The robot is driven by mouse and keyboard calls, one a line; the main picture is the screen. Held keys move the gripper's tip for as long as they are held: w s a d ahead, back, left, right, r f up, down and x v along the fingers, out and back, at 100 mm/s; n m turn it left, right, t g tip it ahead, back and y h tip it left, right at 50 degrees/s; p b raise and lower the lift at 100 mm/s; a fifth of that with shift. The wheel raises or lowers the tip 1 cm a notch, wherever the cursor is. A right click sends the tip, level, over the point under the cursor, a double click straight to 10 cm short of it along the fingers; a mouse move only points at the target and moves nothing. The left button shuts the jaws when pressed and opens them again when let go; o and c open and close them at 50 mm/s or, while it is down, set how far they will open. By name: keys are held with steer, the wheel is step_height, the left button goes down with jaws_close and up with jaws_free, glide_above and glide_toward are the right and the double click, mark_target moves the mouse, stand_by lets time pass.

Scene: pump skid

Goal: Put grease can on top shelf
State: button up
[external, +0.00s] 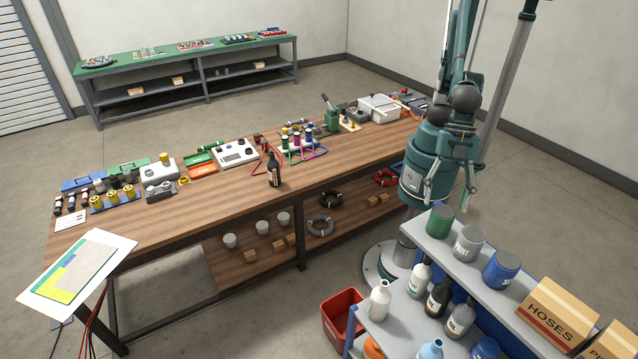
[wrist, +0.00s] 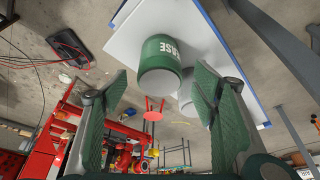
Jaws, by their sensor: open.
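The green grease can (external: 440,220) stands upright at the left end of the upper grey shelf (external: 484,275) in the external view. In the wrist view, which looks upside down, the grease can (wrist: 160,68) shows part of its white lettering and rests on the pale shelf board (wrist: 125,42). My gripper (external: 449,198) is open just above and behind the can in the external view. In the wrist view the fingers of my gripper (wrist: 163,88) are spread and empty. The can lies beyond the fingertips, with no contact visible.
A grey can (external: 468,243) and a blue can (external: 501,269) stand beside the grease can, then a hoses box (external: 552,316). Bottles (external: 438,297) fill the lower shelf. A red crate (external: 342,318) sits on the floor. The long workbench (external: 215,195) is crowded at the back.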

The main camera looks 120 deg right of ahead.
steer(key=shift+v, duration=2.75)
steer(key=shift+d, duration=0.1)
steer(key=s+d+m+t+h, duration=0.1)
steer(key=d+m, duration=0.3)
steer(key=d, duration=1.6)
steer(key=s+d+m+t+h, duration=0.2)
steer(key=s+d+m+t, duration=0.1)
steer(key=d, duration=1.7)
steer(key=shift+s+d+f+m, duration=0.3)
steer(key=shift+s+m, duration=0.4)
steer(key=shift+m, duration=0.3)
